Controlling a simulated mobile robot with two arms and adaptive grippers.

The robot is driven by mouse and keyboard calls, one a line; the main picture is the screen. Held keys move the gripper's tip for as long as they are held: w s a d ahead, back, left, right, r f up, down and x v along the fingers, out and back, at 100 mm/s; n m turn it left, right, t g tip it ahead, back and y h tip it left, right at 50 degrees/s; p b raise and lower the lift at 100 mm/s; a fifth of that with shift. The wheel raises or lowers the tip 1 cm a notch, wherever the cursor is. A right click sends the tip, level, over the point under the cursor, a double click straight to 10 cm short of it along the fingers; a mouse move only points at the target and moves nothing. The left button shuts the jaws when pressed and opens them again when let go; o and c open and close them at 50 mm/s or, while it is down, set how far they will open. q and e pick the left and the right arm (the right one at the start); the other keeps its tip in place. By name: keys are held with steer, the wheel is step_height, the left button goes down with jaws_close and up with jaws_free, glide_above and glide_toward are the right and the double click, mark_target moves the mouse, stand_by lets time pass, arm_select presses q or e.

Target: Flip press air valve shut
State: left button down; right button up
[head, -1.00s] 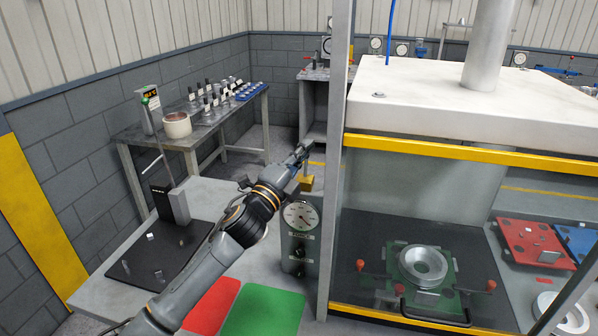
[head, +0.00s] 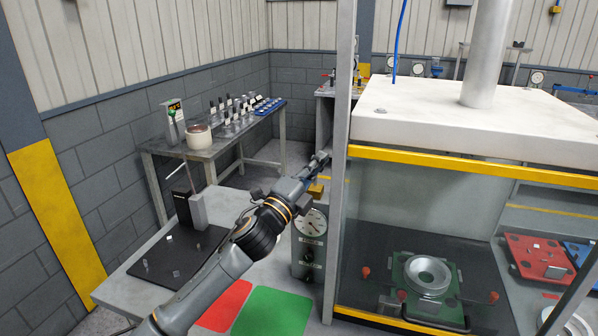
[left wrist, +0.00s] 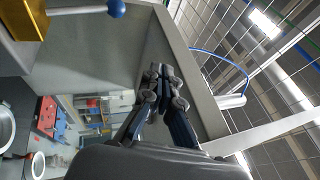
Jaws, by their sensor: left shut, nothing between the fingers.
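The press air valve shows as a brass-yellow block (head: 316,191) above the grey gauge box, beside the press's front left post. In the left wrist view its yellow body (left wrist: 24,18) is at the top left, with a thin metal lever ending in a blue ball (left wrist: 116,8). My left gripper (head: 321,160) is just above the brass block, close to the post. In the left wrist view its fingertips (left wrist: 165,76) are together and empty, apart from the blue ball. The lever is hard to make out behind my gripper in the head view. My right gripper is not in view.
The press post (head: 341,170) and clear guard stand right beside my left gripper. The gauge box (head: 309,245) is below. A side table with a black mat (head: 170,262) lies under my left arm. Red and green pads (head: 273,313) lie at the front.

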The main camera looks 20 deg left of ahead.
arm_select(q)
steer(key=s+a+r+b, duration=0.1)
steer(key=s+a+b, duration=0.1)
steer(key=s+a, duration=0.2)
steer(key=shift+s+r, duration=0.35)
steer(key=shift+s, duration=0.95)
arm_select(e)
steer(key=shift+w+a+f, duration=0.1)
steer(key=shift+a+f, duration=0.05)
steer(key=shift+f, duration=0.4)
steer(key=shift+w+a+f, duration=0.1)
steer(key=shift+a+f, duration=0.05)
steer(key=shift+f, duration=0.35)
